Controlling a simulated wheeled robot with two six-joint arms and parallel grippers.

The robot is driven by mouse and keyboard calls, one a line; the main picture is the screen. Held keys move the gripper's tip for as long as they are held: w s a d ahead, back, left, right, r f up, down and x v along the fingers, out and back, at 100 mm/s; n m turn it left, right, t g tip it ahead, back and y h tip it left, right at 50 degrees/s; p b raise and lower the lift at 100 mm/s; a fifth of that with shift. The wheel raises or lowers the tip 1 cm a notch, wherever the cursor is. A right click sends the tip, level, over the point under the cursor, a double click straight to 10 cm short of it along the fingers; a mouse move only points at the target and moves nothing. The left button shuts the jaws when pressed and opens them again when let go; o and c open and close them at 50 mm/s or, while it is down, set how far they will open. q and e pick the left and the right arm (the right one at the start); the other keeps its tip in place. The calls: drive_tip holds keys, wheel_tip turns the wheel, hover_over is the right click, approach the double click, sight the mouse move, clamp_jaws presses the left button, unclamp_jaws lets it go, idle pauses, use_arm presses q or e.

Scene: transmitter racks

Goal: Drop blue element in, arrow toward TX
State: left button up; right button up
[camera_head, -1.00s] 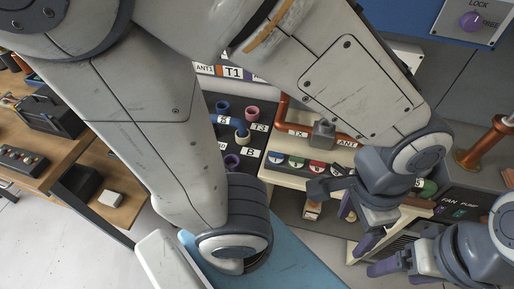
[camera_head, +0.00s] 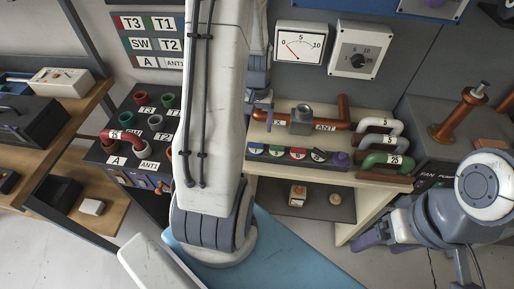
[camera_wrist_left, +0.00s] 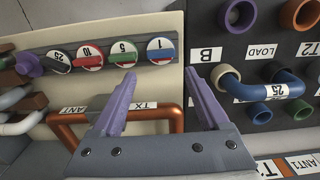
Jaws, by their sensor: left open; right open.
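The blue element, marked 1, sits in the row of round elements on the shelf (camera_head: 348,182); it shows in the head view (camera_head: 257,150) and the left wrist view (camera_wrist_left: 160,50). My left gripper (camera_wrist_left: 161,76) is open and empty, its purple fingertips just short of the blue element in the wrist view. In the head view my left arm mostly hides it. The grey socket block (camera_head: 301,121) sits in the copper line. The TX label (camera_wrist_left: 145,106) lies between my left fingers; the ANT label (camera_wrist_left: 73,111) is left of it. My right gripper (camera_head: 378,232) is open and empty at lower right.
Green (camera_head: 277,152), red (camera_head: 298,153) and black (camera_head: 318,156) elements stand beside the blue one. White and green pipe bends (camera_head: 385,145) rise at the shelf's right end. A patch panel (camera_head: 112,178) with a red link stands left. A meter (camera_head: 300,44) hangs behind.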

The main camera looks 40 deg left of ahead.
sight(256, 144)
use_arm(q)
wheel_tip(256, 144, down, 3)
drive_tip(key=shift+f, duration=0.1)
drive_tip(key=shift+s+d+f+p, duration=0.1)
drive_tip(key=shift+s+f+p, duration=0.05)
drive_tip(key=shift+f+p, duration=0.35)
wheel_tip(256, 144, down, 3)
drive_tip(key=shift+s+f+p, duration=0.15)
drive_tip(key=shift+f+p, duration=0.05)
drive_tip(key=shift+p, duration=0.25)
drive_tip(key=shift+f, duration=0.45)
drive_tip(key=c, duration=1.2)
drive_tip(key=shift+r, duration=0.1)
